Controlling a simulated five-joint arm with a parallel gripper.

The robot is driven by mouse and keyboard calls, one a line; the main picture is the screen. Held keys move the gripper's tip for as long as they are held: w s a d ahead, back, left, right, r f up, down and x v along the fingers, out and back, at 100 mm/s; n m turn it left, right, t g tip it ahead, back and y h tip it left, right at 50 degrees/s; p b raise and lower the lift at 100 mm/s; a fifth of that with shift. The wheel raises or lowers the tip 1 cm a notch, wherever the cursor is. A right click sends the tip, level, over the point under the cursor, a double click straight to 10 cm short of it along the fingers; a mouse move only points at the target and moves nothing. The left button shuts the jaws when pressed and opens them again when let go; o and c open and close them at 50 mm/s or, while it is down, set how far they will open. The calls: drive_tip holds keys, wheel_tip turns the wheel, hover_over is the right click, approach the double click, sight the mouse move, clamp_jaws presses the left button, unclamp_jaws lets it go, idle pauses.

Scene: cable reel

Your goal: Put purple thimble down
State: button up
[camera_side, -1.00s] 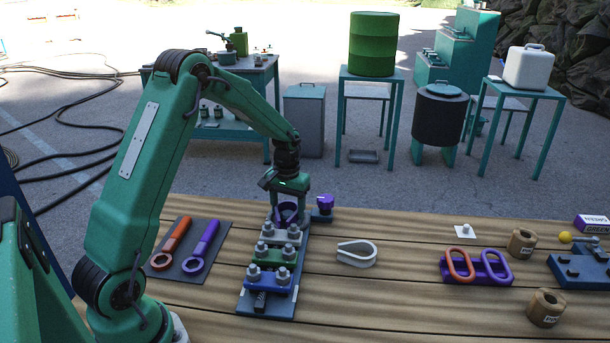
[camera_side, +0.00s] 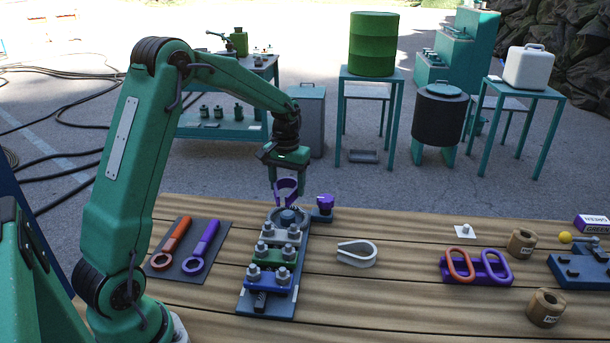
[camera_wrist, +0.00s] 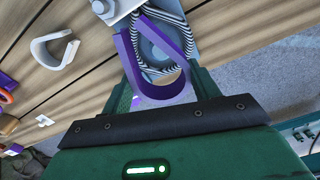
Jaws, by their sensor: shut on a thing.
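My gripper (camera_side: 286,184) is shut on the purple thimble (camera_side: 288,194), a teardrop-shaped loop, and holds it above the far end of the clamp fixture (camera_side: 245,303). In the wrist view the purple thimble (camera_wrist: 165,92) sits between my two fingers, its rounded end toward me. Below it is a black-and-white striped cable loop (camera_wrist: 160,22), beside a clamp nut. The exact gap between thimble and fixture is hard to judge. A white thimble (camera_side: 356,254) lies on the bench to the right of the fixture.
The fixture carries blue, green and white clamp bars with nuts. A purple knob (camera_side: 325,202) stands at its far right. Orange (camera_side: 175,238) and purple (camera_side: 205,240) wrenches lie on a dark mat at left. A purple rack (camera_side: 486,272) holds oval links at right. Bench around the white thimble is clear.

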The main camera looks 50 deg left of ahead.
drive_tip(key=shift+s+a, duration=0.55)
drive_tip(key=shift+s, duration=1.45)
hover_over(250, 211)
wheel_tip(250, 211, down, 7)
drive_tip(key=shift+r, duration=0.1)
drive_tip(key=shift+d, duration=0.1)
drive_tip(key=shift+f, duration=2.05)
drive_tip(key=shift+f, duration=0.15)
drive_tip(key=o, duration=1.1)
